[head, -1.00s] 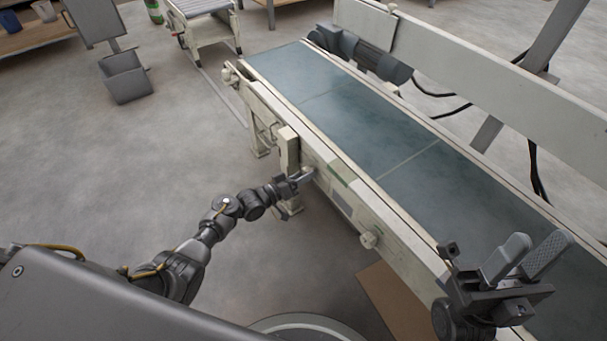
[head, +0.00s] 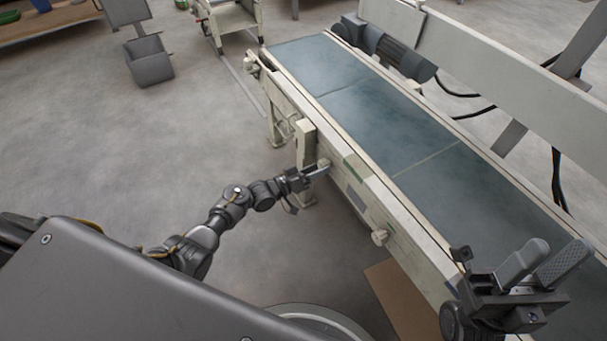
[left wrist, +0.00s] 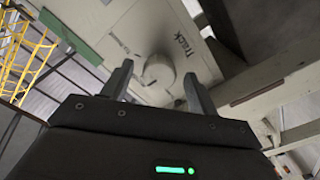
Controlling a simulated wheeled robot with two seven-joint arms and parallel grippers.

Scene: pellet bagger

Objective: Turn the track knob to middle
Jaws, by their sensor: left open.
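The track knob (left wrist: 158,72) is a pale round knob on the conveyor's side panel, beside the printed word "Track" in the left wrist view. In the head view the knob (head: 324,163) is small, at the tip of my left gripper (head: 314,173). In the left wrist view my left gripper (left wrist: 159,88) is open, with one finger on each side of the knob's near part. I cannot tell whether the fingers touch it. The knob's pointer mark is not clear. My right gripper (head: 556,262) is over the belt's near end, its fingers apart and empty.
The conveyor belt (head: 400,130) runs from upper left to lower right. A second pale knob (head: 380,237) sticks out of its side, nearer to me. A pale box (head: 306,145) stands beside my left gripper. A brown board (head: 397,296) lies below.

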